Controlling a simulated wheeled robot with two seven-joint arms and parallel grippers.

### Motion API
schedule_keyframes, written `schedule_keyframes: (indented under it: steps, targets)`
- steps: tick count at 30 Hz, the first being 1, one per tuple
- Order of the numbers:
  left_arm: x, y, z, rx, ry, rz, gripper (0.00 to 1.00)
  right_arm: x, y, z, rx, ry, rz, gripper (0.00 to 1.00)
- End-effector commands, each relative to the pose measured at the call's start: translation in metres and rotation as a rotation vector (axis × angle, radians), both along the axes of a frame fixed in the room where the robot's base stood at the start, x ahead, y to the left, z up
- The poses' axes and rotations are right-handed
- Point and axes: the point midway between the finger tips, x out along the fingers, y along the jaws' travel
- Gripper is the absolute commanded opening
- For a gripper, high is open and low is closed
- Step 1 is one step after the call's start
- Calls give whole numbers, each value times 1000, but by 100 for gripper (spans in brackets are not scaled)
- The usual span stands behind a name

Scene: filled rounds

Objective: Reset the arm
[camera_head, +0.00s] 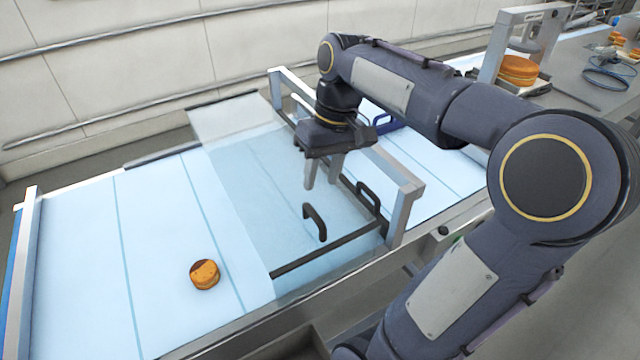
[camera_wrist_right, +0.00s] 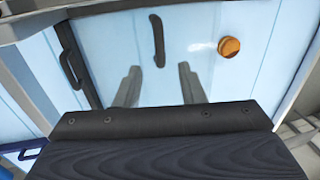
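My right arm comes in from the right in the head view. Its gripper (camera_head: 322,172) hangs above the conveyor belt (camera_head: 80,235), over a clear panel with a black handle (camera_head: 314,222). In the right wrist view its two grey fingers (camera_wrist_right: 158,88) are spread apart with nothing between them. A round orange-brown filled piece (camera_head: 205,274) with a dark patch lies on the belt to the left, apart from the gripper. It also shows in the right wrist view (camera_wrist_right: 229,47). My left gripper is not in view.
A metal frame (camera_head: 404,215) spans the belt close to my right gripper, with a second black handle (camera_head: 368,200) near it. A blue handled item (camera_head: 384,125) is behind the arm. At the back right, a round orange piece (camera_head: 518,70) rests on a machine. The left belt is mostly clear.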

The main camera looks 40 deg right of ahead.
Motion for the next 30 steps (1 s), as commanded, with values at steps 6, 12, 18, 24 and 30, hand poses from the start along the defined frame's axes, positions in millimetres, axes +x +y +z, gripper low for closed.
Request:
schedule_keyframes:
  steps: [6,12,18,24,30]
  targets:
    - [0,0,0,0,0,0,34,0,0,1,0,0,0,36]
    - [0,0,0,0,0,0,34,0,0,1,0,0,0,36]
    - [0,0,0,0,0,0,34,-4,6,-1,3,-16,4,36]
    - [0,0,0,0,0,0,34,-38,61,-20,37,-189,36,36]
    - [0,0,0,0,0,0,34,-77,121,-59,92,-384,46,36]
